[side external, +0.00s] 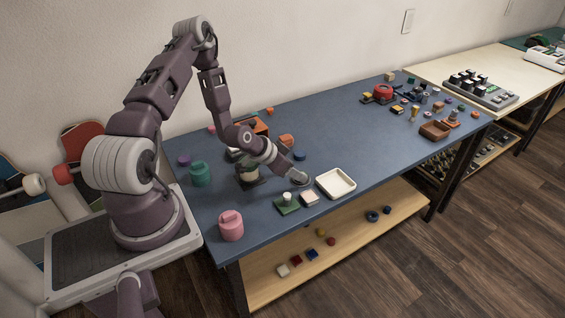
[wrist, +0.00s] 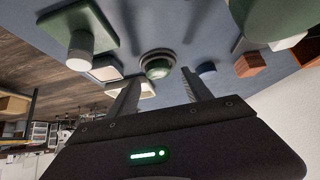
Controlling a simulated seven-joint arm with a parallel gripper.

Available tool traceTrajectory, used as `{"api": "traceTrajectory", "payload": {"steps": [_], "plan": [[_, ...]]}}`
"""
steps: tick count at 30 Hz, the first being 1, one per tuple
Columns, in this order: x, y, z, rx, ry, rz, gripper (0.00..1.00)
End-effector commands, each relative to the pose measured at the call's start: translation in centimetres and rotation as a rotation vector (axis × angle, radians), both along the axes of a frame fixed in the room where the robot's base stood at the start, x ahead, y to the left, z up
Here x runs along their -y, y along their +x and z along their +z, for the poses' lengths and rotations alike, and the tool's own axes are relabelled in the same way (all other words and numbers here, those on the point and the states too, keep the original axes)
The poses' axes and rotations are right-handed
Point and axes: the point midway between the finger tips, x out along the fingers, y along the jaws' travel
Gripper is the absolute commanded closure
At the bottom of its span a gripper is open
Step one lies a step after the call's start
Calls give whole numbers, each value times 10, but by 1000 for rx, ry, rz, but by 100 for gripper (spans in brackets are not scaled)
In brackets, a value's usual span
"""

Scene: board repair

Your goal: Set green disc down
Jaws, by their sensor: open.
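The green disc (wrist: 157,66) shows in the wrist view as a rounded green piece with a pale grey rim, on or close to the blue table. My gripper (wrist: 160,77) has its two fingers spread on either side of the disc's place in the picture, with gaps visible. In the side view my gripper (side external: 297,177) is low over the table, left of the white tray. There the disc is mostly hidden by the gripper. Whether the fingers touch it cannot be told.
A green plate with a white peg (side external: 287,203), a white block (side external: 309,198) and the white tray (side external: 324,190) stand near the front edge. A blue disc (side external: 300,156) and an orange block (side external: 286,141) lie behind. The table's middle is clear.

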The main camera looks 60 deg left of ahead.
Motion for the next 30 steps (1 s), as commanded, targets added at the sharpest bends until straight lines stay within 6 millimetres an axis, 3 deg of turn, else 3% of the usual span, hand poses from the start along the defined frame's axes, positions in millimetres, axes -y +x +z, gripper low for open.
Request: {"api": "traceTrajectory", "payload": {"steps": [9, 16, 19, 23, 26, 30], "plan": [[-1, -55, 65, 5, 2, 3, 42], [1, -68, 87, -9, 18, -13, 42], [5, -66, 110, -78, 84, -53, 42], [23, -69, 171, -188, 198, -67, 42], [52, -85, 229, -226, 245, -30, 42], [111, -138, 303, -219, 206, 29, 42]]}}
